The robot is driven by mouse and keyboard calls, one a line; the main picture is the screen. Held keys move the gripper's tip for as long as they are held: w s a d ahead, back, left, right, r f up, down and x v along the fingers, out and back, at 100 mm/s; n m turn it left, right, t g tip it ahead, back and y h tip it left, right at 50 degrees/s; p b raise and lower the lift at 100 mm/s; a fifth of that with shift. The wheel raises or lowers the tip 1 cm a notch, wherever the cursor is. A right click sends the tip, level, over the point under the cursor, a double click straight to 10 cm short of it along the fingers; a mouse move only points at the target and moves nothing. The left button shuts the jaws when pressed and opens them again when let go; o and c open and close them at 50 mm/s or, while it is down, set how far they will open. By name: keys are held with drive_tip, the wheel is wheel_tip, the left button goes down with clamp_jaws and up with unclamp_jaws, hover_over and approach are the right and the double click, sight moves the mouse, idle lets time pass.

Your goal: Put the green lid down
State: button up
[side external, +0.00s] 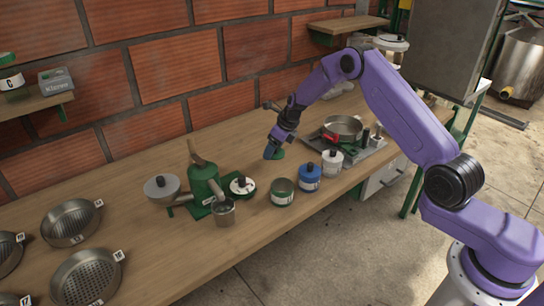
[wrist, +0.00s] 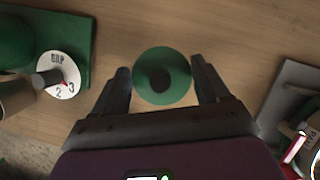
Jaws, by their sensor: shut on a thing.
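The green lid (wrist: 150,92) is round with a dark knob in its middle. My gripper (wrist: 162,74) is shut on it, with one finger at each side of the lid in the wrist view. In the side external view, my gripper (side external: 272,150) holds the lid (side external: 279,154) behind the green jar; its exact height over the wooden bench (side external: 240,262) is hard to tell. The green jar (side external: 283,198) stands open on the bench.
A blue jar (side external: 309,184) and a white jar (side external: 331,168) stand to the right with lids on. A metal tray (side external: 372,148) holds a pan (side external: 342,127). A green grinder (side external: 203,185) with a dial stands left. Several sieves (side external: 72,222) lie farther left. Bare wood lies around the lid.

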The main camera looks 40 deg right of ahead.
sight(272, 164)
drive_tip(key=shift+w+f, duration=0.75)
drive_tip(key=shift+f, duration=1.6)
drive_tip(key=o, duration=1.1)
drive_tip(key=shift+f, duration=0.15)
